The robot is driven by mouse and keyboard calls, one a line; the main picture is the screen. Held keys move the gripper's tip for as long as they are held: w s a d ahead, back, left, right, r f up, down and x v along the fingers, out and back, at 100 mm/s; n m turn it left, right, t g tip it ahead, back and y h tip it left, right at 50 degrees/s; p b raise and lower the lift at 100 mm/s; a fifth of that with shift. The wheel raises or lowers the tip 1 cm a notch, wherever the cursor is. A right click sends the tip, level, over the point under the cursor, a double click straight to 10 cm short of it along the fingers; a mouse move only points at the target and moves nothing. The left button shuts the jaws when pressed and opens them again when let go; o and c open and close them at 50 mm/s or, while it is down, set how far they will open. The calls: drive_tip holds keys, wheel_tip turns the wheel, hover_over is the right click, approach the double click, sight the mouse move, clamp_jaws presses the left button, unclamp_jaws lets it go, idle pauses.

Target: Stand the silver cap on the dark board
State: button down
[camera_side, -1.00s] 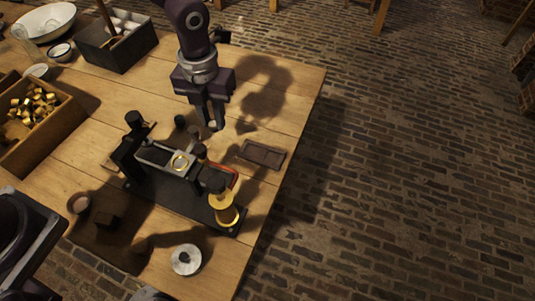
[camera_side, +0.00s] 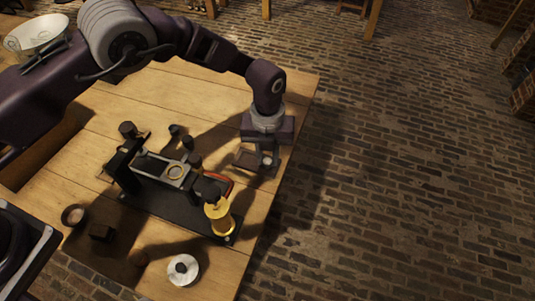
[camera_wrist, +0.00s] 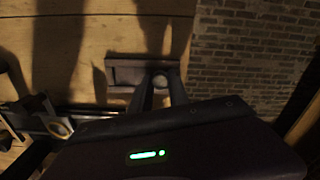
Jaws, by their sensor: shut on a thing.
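My gripper (camera_side: 266,162) is shut on the small silver cap (camera_side: 266,160), which shows only as a pale grey bit between the fingertips. The gripper is over the right part of the dark board (camera_side: 243,158), near the table's right edge, and partly covers it. In the wrist view the board (camera_wrist: 122,76) lies just beyond my fingers (camera_wrist: 161,92), with the cap (camera_wrist: 160,81) between the tips. I cannot tell whether the cap touches the board.
A black stand (camera_side: 150,203) with a ring-bearing arm and a brass cylinder (camera_side: 219,217) is left of the board. A round silver piece (camera_side: 183,270) lies at the front. The table edge and brick floor (camera_side: 400,180) are close on the right.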

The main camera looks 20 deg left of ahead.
drive_tip(key=c, duration=1.3)
unclamp_jaws()
drive_tip(key=shift+f, duration=0.1)
drive_tip(key=shift+o, duration=0.2)
wheel_tip(320, 180, up, 12)
drive_tip(key=s+a+r+n+t, duration=0.1)
drive_tip(key=s+a+r+n, duration=0.2)
drive_tip(key=a+r+n, duration=0.55)
drive_tip(key=s+a+r+n+t, duration=0.1)
drive_tip(key=s+a+r+n, duration=0.35)
drive_tip(key=r, duration=0.75)
drive_tip(key=s+a+r+n+t, duration=0.2)
drive_tip(key=s+a+r+n, duration=0.2)
drive_tip(key=s+a+n, duration=0.55)
drive_tip(key=s+a+f+n+t, duration=0.1)
drive_tip(key=s+a+f+n, duration=0.2)
drive_tip(key=s+n, duration=0.7)
drive_tip(key=shift+s+a+t, duration=0.2)
drive_tip(key=shift+s+t, duration=0.1)
